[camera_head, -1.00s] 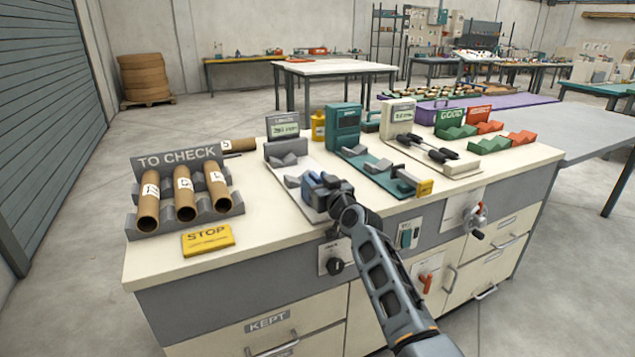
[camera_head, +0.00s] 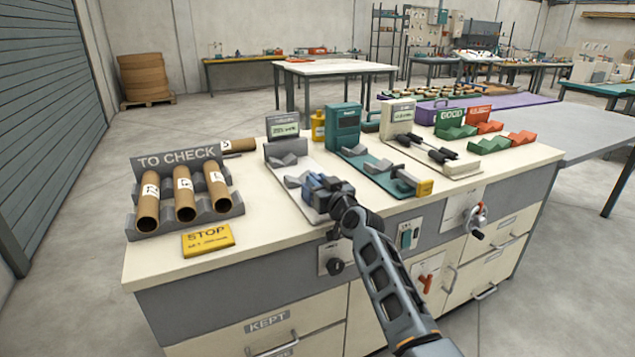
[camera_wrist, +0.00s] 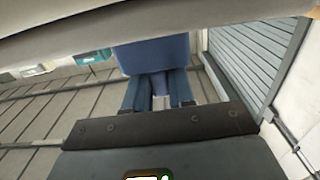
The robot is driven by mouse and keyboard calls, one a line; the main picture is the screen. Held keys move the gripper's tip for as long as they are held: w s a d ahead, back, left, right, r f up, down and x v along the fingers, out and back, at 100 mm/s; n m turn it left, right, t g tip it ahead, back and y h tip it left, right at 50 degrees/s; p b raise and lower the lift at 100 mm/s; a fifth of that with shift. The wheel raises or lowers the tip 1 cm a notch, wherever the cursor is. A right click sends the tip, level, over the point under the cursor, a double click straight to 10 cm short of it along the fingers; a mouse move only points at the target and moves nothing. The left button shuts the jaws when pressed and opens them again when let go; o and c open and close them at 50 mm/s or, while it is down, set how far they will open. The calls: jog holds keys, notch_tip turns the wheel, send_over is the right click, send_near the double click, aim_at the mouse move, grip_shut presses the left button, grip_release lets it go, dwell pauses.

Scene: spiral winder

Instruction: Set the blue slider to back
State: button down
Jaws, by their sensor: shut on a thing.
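The blue slider (camera_head: 316,184) sits near the front end of a grey gauge track with a display at its far end. My gripper (camera_wrist: 157,92) is shut on the slider, with one dark-blue finger on each side of its lower stem. The slider's wide blue block (camera_wrist: 152,55) shows above the fingers in the wrist view. In the head view my gripper covers part of the slider and the front of the track, so their contact is partly hidden there.
A TO CHECK rack (camera_head: 187,204) holds three brown tubes at left, with a yellow STOP sign (camera_head: 208,239) in front. A teal gauge (camera_head: 343,127) and its track stand close on the right. A black knob (camera_head: 335,266) is on the bench front below.

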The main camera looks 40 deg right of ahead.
jog(key=v, duration=0.3)
jog(key=shift+s+a, duration=0.1)
jog(key=shift+s, duration=0.15)
jog(key=shift+s+f, duration=0.1)
jog(key=shift+s, duration=0.05)
jog(key=c, duration=1)
grip_release()
jog(key=shift+c, duration=0.2)
jog(key=shift+s, duration=0.1)
jog(key=v, duration=0.8)
